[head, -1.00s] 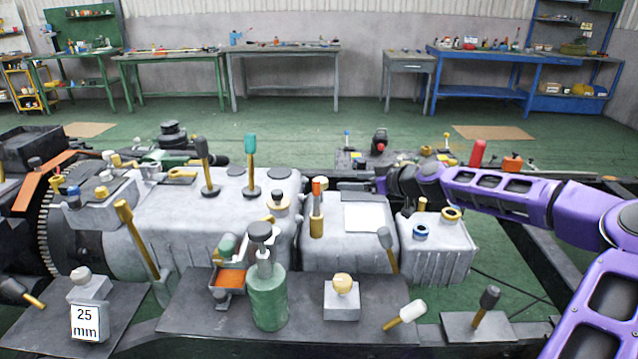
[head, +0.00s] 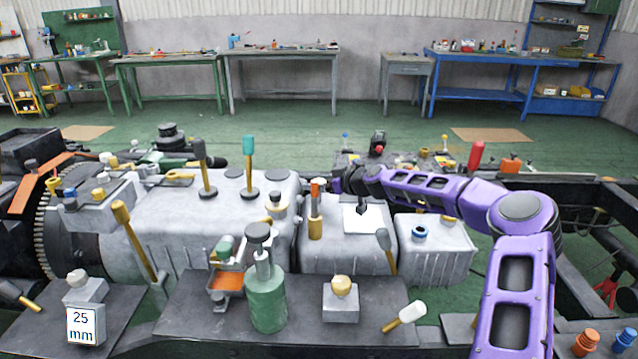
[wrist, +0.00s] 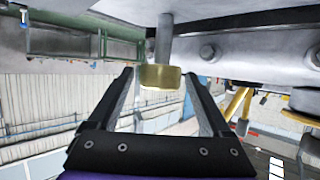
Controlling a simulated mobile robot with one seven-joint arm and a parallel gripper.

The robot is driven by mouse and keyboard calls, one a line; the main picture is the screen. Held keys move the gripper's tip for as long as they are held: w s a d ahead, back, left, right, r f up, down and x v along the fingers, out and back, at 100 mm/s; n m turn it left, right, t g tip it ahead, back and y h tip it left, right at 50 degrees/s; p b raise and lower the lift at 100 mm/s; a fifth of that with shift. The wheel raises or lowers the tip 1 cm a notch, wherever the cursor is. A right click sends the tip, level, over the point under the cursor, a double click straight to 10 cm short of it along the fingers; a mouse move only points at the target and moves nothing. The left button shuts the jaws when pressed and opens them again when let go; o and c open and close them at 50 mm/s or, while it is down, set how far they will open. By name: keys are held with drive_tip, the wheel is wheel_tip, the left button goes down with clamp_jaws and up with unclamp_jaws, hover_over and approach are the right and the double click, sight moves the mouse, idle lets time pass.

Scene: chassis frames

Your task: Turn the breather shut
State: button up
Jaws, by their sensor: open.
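In the wrist view a short yellow cap (wrist: 160,78) on a grey stem shows between my gripper's fingers, and it looks like the breather. My gripper (wrist: 159,72) is open, with one finger on each side of the cap and a visible gap to it. I cannot tell how deep the cap sits between the fingers. In the head view the end of my arm (head: 345,181) is small and dark, over the housing with the white pad (head: 352,222). I cannot tell for sure which part there is the same cap.
Levers with dark or teal knobs (head: 249,147) stand up from the grey gearbox (head: 170,215) at left. An orange-topped post (head: 315,210) stands close to my arm's end. A green bottle (head: 266,300) and a 25 mm block (head: 81,325) are in front.

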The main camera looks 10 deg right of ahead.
clamp_jaws()
idle(0.3)
drive_tip(key=shift+m+h, duration=0.3)
drive_tip(key=shift+m, duration=0.1)
drive_tip(key=m+t+h, duration=0.1)
drive_tip(key=m+h, duration=0.1)
drive_tip(key=shift+a+r+t+h, duration=0.2)
drive_tip(key=shift+t+h, duration=0.1)
drive_tip(key=shift+t, duration=0.1)
drive_tip(key=shift+d+m+t+h+p, duration=0.1)
drive_tip(key=shift+m+t+h+p, duration=0.3)
drive_tip(key=shift+m+h, duration=0.9)
drive_tip(key=shift+d+m+h, duration=0.15)
drive_tip(key=shift+m+h, duration=0.25)
